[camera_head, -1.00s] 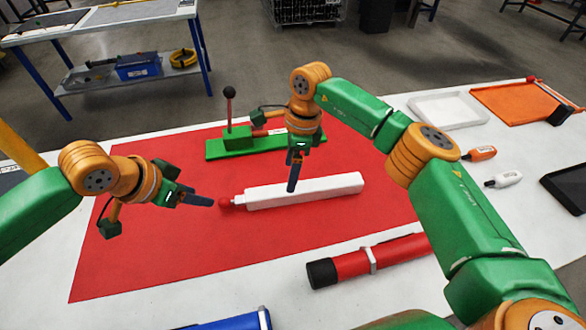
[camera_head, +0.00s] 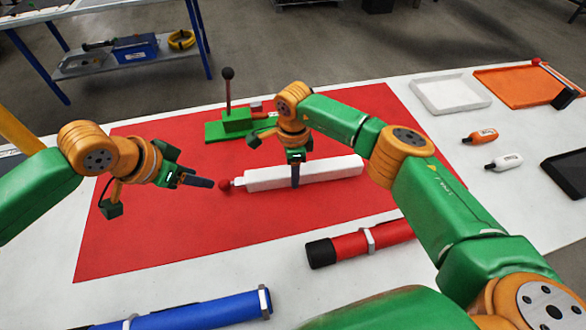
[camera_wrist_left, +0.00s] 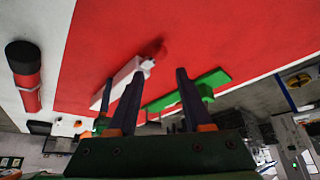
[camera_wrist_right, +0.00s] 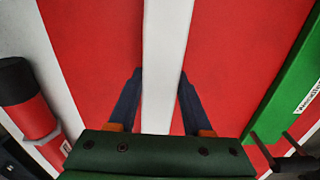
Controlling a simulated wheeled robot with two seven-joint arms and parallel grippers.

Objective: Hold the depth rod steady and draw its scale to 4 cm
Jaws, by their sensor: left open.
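The depth rod is a long white bar (camera_head: 325,170) with a red ball knob (camera_head: 225,185) at its left end, lying on the red mat. My right gripper (camera_head: 296,183) is down at the bar, left of its middle. In the right wrist view its fingers (camera_wrist_right: 160,75) lie along both sides of the bar (camera_wrist_right: 168,30), tips at its edges; I cannot tell whether they press on it. My left gripper (camera_head: 210,183) is open and empty, just left of the knob and apart from it. The scale is not readable.
A green base with an upright black-knobbed lever (camera_head: 229,90) stands behind the rod. A red tube (camera_head: 350,248) and a blue tube (camera_head: 200,314) lie in front. At right are a white tray (camera_head: 450,108), an orange tray (camera_head: 490,80) and two small bottles (camera_head: 481,136).

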